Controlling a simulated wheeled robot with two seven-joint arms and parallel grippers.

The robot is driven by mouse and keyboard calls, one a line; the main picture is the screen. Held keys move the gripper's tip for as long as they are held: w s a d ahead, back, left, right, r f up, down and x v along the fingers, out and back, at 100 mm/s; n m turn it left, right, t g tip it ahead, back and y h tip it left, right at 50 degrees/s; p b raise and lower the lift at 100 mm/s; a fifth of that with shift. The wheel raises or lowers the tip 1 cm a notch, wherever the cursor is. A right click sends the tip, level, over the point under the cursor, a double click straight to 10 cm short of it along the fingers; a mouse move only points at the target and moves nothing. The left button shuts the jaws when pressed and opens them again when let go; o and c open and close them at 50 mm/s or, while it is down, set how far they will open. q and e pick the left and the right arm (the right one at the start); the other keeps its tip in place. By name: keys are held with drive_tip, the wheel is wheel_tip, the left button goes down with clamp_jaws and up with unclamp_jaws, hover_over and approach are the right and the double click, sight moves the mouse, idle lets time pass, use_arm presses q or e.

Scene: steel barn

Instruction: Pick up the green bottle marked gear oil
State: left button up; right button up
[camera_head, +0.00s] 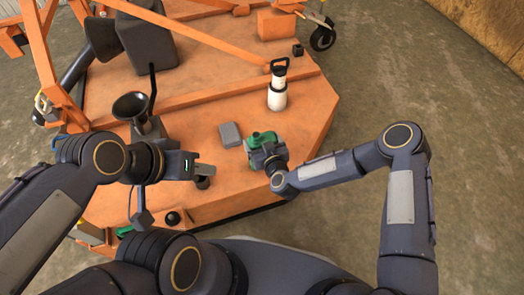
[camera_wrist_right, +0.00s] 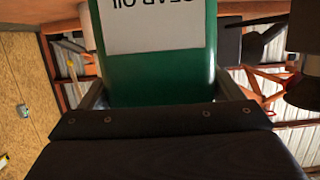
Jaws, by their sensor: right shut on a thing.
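The green bottle (camera_head: 262,137) is on the orange deck, partly hidden in the head view by my right gripper (camera_head: 268,152). In the right wrist view the green bottle (camera_wrist_right: 160,80) fills the upper middle, with a white label reading "GEAR OIL" upside down. My right gripper's fingers are on both sides of it, shut on it. I cannot tell whether the bottle touches the deck. My left gripper (camera_head: 206,176) is over the deck to the left, away from the bottle; its jaw opening is unclear.
A grey box (camera_head: 230,134) lies just left of the bottle. A white lantern (camera_head: 277,96) with a black handle stands behind it. A black funnel (camera_head: 130,107) is at the left, near orange frame bars (camera_head: 190,99). The concrete floor (camera_head: 395,85) to the right is clear.

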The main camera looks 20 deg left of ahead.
drive_tip(key=c, duration=0.7)
drive_tip(key=shift+r, duration=0.1)
drive_tip(key=shift+c, duration=0.7)
drive_tip(key=shift+r, duration=0.1)
